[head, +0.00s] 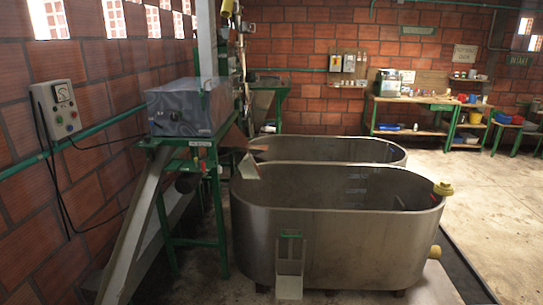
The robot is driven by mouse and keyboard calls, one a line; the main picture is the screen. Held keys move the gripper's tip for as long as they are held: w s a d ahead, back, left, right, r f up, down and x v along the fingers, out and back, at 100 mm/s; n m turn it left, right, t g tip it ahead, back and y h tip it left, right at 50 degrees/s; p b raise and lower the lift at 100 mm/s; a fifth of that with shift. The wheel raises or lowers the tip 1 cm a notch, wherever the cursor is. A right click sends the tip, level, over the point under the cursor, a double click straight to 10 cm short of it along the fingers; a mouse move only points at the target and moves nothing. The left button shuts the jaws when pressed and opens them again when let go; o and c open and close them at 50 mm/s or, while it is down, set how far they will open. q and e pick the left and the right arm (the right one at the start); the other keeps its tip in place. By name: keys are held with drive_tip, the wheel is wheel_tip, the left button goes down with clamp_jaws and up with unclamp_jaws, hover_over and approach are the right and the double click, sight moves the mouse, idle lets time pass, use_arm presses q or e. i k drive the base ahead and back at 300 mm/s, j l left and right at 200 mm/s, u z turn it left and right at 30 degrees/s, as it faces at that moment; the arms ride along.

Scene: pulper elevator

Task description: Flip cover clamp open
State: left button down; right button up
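A grey metal housing (180,110) that looks like a machine cover sits on a green steel frame (216,200) at the left of the head view. I cannot make out a cover clamp on it at this distance. A tall light-grey upright (207,45) rises at the housing, with machine parts and a hopper (266,84) behind it. A sloping metal chute (139,225) runs down from the frame to the floor at lower left. Neither of my grippers is in view.
Two steel tanks, a near one (335,235) and a far one (330,148), fill the middle. A control box (58,109) with hanging cables is on the brick wall at left. A green workbench (415,100) stands at the back. Clear floor (490,195) lies at right.

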sight(201, 94)
drive_tip(key=i+l+z, duration=0.1)
drive_tip(key=i, duration=0.6)
drive_tip(key=i+l+z, duration=0.15)
drive_tip(key=i, duration=0.55)
drive_tip(key=i+j+z, duration=0.1)
drive_tip(key=i+j, duration=0.55)
drive_tip(key=j, duration=0.3)
drive_tip(key=i+j, duration=0.1)
drive_tip(key=j, duration=0.25)
drive_tip(key=i+j+z, duration=0.1)
drive_tip(key=j, duration=0.65)
drive_tip(key=i, duration=0.05)
